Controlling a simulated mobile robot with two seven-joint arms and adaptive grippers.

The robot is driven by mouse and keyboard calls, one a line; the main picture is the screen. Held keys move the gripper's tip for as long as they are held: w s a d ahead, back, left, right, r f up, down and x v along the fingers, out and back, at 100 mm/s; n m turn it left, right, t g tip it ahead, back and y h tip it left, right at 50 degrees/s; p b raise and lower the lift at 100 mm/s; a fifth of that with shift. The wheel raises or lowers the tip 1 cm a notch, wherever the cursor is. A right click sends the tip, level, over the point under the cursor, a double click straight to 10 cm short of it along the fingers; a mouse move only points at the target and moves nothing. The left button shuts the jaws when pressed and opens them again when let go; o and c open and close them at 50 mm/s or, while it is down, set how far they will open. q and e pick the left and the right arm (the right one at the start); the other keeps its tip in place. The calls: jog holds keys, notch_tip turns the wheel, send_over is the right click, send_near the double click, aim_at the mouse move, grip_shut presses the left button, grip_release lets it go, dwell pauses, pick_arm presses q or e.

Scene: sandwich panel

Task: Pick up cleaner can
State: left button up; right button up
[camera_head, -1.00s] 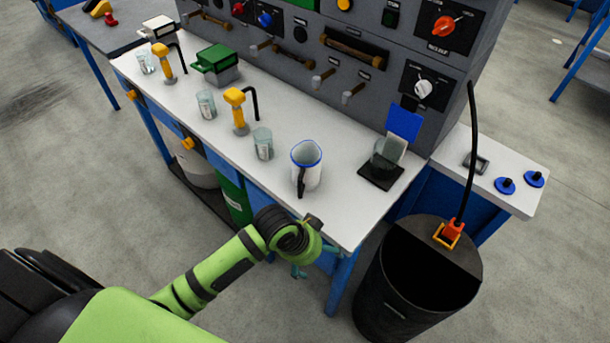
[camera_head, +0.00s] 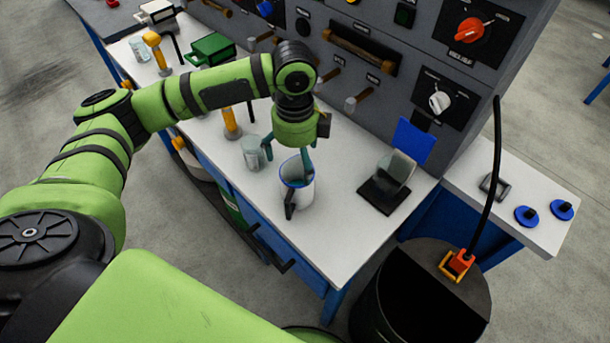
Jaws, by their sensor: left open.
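A white can with a blue rim and dark handle (camera_head: 297,196), the likeliest cleaner can, stands upright on the white bench near its front edge. My left gripper (camera_head: 287,158) is open and points down just above the can, with its teal fingers spread. One finger is at the can's mouth and the other is toward its left side. I cannot tell whether either finger touches the can. My right gripper is not in view.
A clear beaker (camera_head: 253,152) stands just left of the can. A black stand with a glass vessel (camera_head: 389,182) is to the right. Dark panels with knobs (camera_head: 440,103) rise behind. A black bin (camera_head: 420,290) stands at the front right.

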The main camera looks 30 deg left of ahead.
aim_at(298, 178)
pick_arm(q)
jog(key=shift+s+f, duration=0.25)
jog(key=shift+f, duration=0.5)
jog(key=f, duration=0.2)
jog(key=f+p, duration=0.1)
jog(key=f, duration=0.1)
jog(key=shift+d+f, duration=0.2)
jog(key=shift+f, duration=0.05)
jog(key=shift+w+f, duration=0.1)
jog(key=shift+f, duration=0.1)
jog(key=c, duration=1.3)
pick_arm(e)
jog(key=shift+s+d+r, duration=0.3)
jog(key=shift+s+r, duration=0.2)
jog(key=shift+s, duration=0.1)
